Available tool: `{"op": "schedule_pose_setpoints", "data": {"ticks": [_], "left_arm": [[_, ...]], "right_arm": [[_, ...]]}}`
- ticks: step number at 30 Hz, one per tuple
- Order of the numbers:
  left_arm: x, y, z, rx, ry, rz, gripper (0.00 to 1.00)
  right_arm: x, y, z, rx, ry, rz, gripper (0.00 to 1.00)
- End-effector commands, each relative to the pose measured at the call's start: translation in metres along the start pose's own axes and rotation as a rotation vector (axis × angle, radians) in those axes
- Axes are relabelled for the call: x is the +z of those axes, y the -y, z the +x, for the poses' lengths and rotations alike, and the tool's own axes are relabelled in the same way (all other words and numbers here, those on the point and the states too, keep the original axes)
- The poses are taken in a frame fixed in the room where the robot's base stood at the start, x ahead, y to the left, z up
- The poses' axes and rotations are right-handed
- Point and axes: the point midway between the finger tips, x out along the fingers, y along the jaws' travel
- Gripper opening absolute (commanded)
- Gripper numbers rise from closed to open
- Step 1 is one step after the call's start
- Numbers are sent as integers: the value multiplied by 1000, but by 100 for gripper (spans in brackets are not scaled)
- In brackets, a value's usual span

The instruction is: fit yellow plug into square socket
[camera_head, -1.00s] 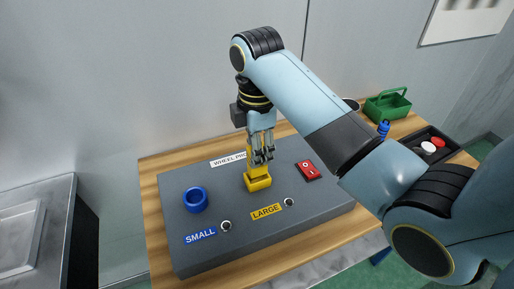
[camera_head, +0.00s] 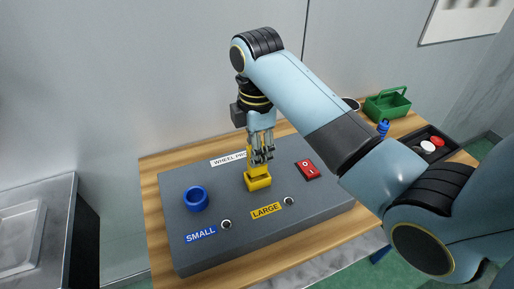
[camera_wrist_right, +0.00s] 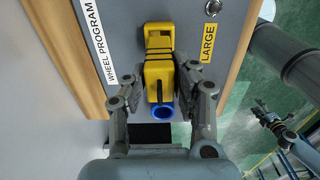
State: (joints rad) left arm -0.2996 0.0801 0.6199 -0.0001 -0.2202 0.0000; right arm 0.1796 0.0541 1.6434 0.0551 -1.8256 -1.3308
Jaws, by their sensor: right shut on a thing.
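The square socket (camera_head: 258,183) is a yellow block-like collar standing on the grey panel, above the LARGE label; it also shows in the right wrist view (camera_wrist_right: 158,32). My right gripper (camera_head: 261,158) points down over it. In the right wrist view its fingers (camera_wrist_right: 158,86) are shut on the yellow plug (camera_wrist_right: 157,76), one on each side. The plug's lower end is at the socket, and both are the same yellow. I cannot tell how deep the plug sits in it.
A blue round ring (camera_head: 195,198) stands on the grey panel (camera_head: 225,250), above the SMALL label (camera_head: 201,235). A red switch (camera_head: 307,169) lies right of the socket. A green basket (camera_head: 387,103) and a dark tray (camera_head: 447,154) stand at the right of the wooden table.

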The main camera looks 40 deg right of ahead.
Motion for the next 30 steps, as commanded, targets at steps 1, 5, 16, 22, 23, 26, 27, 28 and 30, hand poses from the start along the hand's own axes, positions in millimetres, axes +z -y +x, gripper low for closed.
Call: {"op": "schedule_pose_setpoints", "data": {"ticks": [1, 5, 16, 22, 23, 26, 27, 28, 30], "left_arm": [[0, 0, 0, 0, 0, 0, 55], [0, 0, 0, 0, 0, 0, 55], [1, 0, 2, 0, 1, 0, 55], [1, 0, 3, 0, 1, 0, 55], [1, 0, 3, 0, 1, 0, 55], [1, 0, 4, 0, 1, 0, 55], [1, 0, 4, 0, 1, 0, 55], [1, 0, 4, 0, 1, 0, 55], [1, -1, 4, 0, 1, 0, 55]], "right_arm": [[0, 0, 0, 0, 0, 0, 0], [0, 0, 2, 0, 0, 0, 0], [0, 0, 12, 0, 0, 0, 0], [0, 0, 17, 0, 0, 0, 0], [0, 0, 18, 0, 0, 0, 0], [0, 0, 20, 0, 0, 0, 0], [0, 0, 21, 0, 0, 0, 0], [0, 0, 22, 0, 0, 0, 0], [0, 0, 24, 0, 0, 0, 0]]}}
